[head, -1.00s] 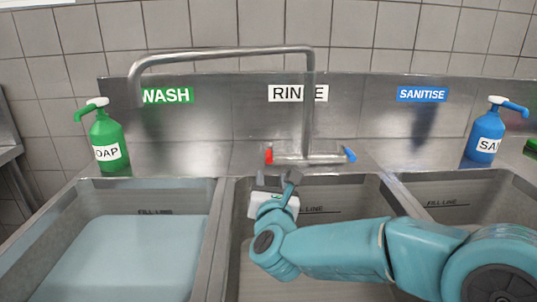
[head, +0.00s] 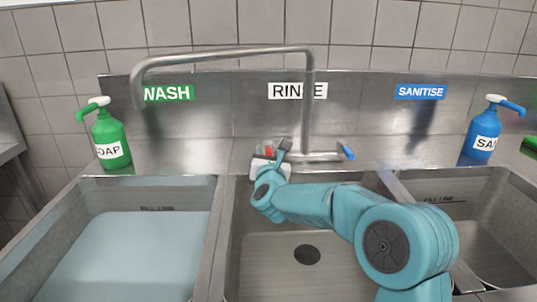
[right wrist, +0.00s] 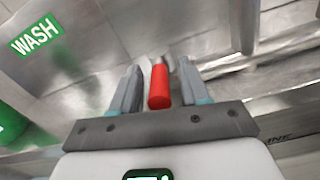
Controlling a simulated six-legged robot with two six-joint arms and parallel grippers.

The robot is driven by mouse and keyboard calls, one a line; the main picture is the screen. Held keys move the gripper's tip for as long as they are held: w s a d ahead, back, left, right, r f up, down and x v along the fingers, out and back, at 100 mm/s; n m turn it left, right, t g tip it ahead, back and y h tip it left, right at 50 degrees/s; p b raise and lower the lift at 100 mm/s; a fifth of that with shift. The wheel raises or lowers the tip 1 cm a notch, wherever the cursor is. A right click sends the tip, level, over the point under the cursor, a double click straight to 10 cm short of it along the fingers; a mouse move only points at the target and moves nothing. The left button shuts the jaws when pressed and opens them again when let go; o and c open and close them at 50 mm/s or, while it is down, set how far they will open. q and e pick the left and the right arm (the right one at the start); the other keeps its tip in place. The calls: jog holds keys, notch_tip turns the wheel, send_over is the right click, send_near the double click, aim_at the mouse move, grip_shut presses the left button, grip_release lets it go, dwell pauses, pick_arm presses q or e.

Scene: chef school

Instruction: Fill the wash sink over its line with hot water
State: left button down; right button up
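The tap spout (head: 138,90) points down on the wash side, with no stream visible. The red tap handle (head: 268,150) is partly hidden by my right gripper (head: 273,147). In the right wrist view the red handle (right wrist: 159,86) lies between the two fingers of my right gripper (right wrist: 158,82), which are open with small gaps on both sides. My left gripper is not in view.
The blue tap handle (head: 347,151) is at the right end of the tap. A green soap bottle (head: 109,140) stands at the left and a blue sanitiser bottle (head: 482,137) at the right. The rinse sink (head: 325,285) is empty, with a dark drain.

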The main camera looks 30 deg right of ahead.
grip_shut()
jog(key=shift+w+a+m+g+h+b, duration=0.25)
jog(key=shift+a+m+g+h+b, duration=0.15)
jog(key=shift+m+g+h, duration=0.25)
jog(key=shift+w+a+m+g+h+b, duration=0.25)
jog(key=shift+m+g+h+b, duration=0.15)
jog(key=shift+h, duration=0.35)
jog(key=shift+w+a+r+m+g+h, duration=0.1)
jog(key=shift+m+g+h, duration=0.4)
jog(key=shift+g+h, duration=0.1)
jog(key=shift+w+a+m+g+h, duration=0.1)
jog(key=shift+m+g+h, duration=0.35)
jog(key=shift+g+h, duration=0.1)
jog(key=shift+d, duration=0.1)
jog(key=shift+o, duration=0.5)
grip_release()
jog(key=b+v, duration=0.2)
jog(key=v, duration=1.4)
jog(key=shift+s, duration=0.2)
